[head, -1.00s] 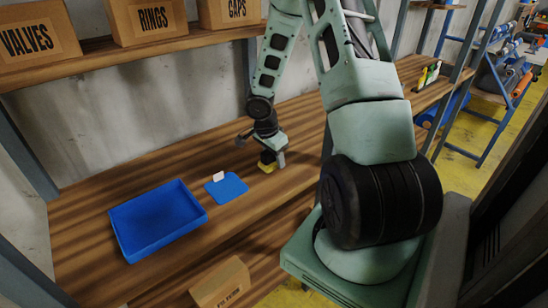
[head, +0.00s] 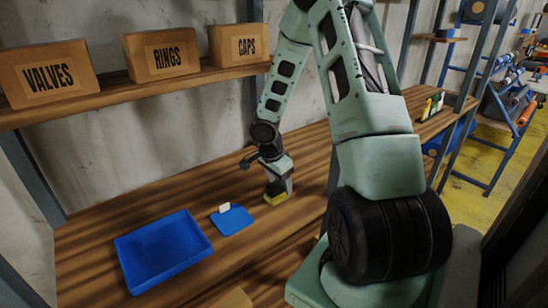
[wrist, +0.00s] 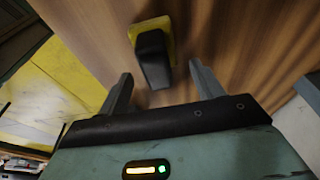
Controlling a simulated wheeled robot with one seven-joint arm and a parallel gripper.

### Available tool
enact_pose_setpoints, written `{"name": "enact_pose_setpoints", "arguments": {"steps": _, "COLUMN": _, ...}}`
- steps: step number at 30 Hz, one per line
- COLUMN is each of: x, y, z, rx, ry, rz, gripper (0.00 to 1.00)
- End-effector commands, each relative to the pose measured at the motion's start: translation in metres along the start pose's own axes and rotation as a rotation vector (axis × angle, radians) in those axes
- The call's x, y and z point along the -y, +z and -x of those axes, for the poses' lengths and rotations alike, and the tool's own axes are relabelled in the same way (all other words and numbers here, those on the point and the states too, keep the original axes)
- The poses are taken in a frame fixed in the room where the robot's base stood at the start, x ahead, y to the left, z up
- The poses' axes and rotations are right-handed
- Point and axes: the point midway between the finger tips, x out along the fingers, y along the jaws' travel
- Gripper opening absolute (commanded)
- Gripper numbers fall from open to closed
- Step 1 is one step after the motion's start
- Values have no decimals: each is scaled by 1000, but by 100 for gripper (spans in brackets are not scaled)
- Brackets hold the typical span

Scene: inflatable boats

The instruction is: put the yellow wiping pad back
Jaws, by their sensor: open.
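The yellow wiping pad (head: 275,199) lies on the wooden shelf, to the right of a flat blue mat (head: 234,222) with a small white card (head: 224,207) at its back edge. In the wrist view the pad (wrist: 169,30) shows as a yellow block with a black handle (wrist: 152,60). My gripper (wrist: 162,72) is open, its two fingers apart on either side of the handle's near end.
A blue tray (head: 205,245) stands left of the mat. Boxes marked VALVES (head: 50,75), RINGS (head: 162,54) and CAPS (head: 238,45) sit on the upper shelf. The shelf board behind the tray and mat is clear.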

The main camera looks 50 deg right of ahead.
Motion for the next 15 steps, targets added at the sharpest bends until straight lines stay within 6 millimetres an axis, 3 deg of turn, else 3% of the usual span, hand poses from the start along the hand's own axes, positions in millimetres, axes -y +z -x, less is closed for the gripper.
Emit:
{"name": "enact_pose_setpoints", "arguments": {"steps": 6, "x": 1, "y": 0, "z": 52, "rx": -2, "ry": -5, "rz": 0, "gripper": 66}}
{"name": "enact_pose_setpoints", "arguments": {"steps": 15, "x": 0, "y": 1, "z": 93, "rx": 0, "ry": -1, "rz": 0, "gripper": 66}}
